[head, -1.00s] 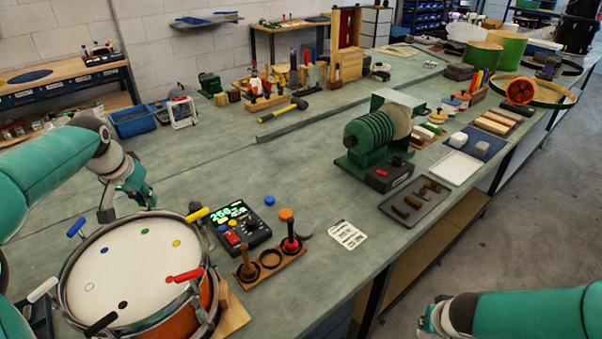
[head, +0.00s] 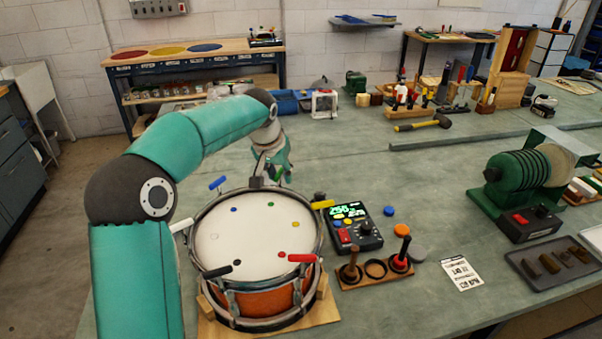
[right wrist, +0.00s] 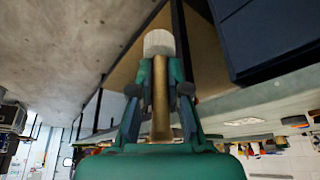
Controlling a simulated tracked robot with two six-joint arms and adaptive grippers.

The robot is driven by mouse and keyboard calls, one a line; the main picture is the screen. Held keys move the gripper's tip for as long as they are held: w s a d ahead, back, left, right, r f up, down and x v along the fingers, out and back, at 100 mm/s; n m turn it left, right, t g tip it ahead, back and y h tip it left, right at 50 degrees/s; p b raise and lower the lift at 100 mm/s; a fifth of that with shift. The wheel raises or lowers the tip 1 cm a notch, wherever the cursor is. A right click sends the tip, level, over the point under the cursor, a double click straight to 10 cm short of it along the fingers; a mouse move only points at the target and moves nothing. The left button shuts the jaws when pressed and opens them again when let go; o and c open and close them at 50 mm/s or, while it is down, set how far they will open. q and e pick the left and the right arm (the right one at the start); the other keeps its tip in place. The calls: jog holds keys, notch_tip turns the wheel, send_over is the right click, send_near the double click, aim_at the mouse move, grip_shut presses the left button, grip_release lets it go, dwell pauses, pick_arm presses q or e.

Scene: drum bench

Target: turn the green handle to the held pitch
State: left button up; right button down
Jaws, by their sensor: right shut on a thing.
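The drum (head: 254,240) stands on the bench with coloured handles around its rim. At its far rim a small green piece (head: 279,174), likely the green handle, shows among my left gripper's fingers. My left gripper (head: 270,173) is at that far rim; whether its fingers are closed on the handle is unclear. The tuner box (head: 354,228) right of the drum has lit green digits, apparently 258. In the right wrist view my right gripper (right wrist: 160,95) is shut on a tan-shafted mallet (right wrist: 160,75) with a pale head. My right gripper is outside the head view.
Blue (head: 217,183), yellow (head: 322,204), red (head: 302,258), black (head: 217,271) and white (head: 181,226) handles surround the drumhead. A wooden rack (head: 376,270) holding upright pieces and a printed card (head: 461,274) lie to the right.

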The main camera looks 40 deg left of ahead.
pick_arm(q)
jog(key=shift+f, duration=0.15)
jog(key=v, duration=1.2)
dwell(0.5)
